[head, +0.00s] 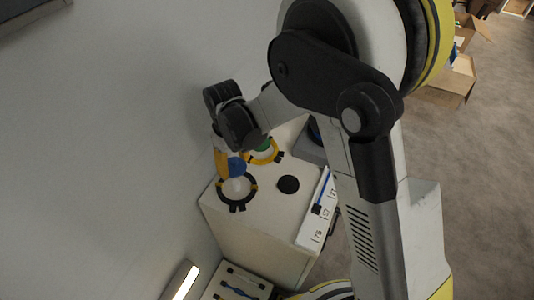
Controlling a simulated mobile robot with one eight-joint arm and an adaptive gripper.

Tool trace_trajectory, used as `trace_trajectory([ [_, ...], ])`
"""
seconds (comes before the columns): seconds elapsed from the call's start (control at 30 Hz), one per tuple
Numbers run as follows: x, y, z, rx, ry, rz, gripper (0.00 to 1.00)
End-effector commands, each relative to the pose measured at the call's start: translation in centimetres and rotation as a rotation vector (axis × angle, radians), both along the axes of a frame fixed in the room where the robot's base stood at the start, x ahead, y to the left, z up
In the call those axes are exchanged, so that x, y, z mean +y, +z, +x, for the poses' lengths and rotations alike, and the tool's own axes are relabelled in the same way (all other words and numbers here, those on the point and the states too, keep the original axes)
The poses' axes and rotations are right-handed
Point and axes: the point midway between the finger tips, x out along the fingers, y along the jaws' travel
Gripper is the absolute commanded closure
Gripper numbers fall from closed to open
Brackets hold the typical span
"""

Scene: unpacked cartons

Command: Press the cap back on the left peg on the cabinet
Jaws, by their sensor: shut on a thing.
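The cabinet (270,220) is white and stands against the wall. On its top, a white peg (238,187) stands inside a black ring with yellow marks (238,206), at the left. My gripper (233,164) reaches down from above, shut on a blue cap (238,168). The cap is at or just above the white peg's top; I cannot tell whether they touch. A second ring, mostly yellow (275,155), lies farther back with a green cap (263,146) in it, partly hidden by my arm.
A flat black disc (288,184) lies on the cabinet top, right of the rings. A strip with numbers (318,212) runs along its right edge. A lit panel (183,283) is at the lower left. Open cartons (450,83) stand on the floor at the upper right.

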Motion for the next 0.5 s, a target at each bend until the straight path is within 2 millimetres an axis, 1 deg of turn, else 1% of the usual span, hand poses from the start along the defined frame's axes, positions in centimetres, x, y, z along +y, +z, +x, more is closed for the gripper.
trace_trajectory([
  [0.03, 0.4, -0.1, -0.2, 0.000, 0.008, 0.000, 0.57],
  [0.1, 0.7, -0.2, -0.3, 0.000, 0.012, 0.000, 0.57],
  [0.27, 0.6, -1.0, -0.2, 0.000, 0.011, 0.000, 0.57],
  [0.5, 0.5, -3.3, -0.2, 0.000, 0.011, 0.000, 0.57],
])
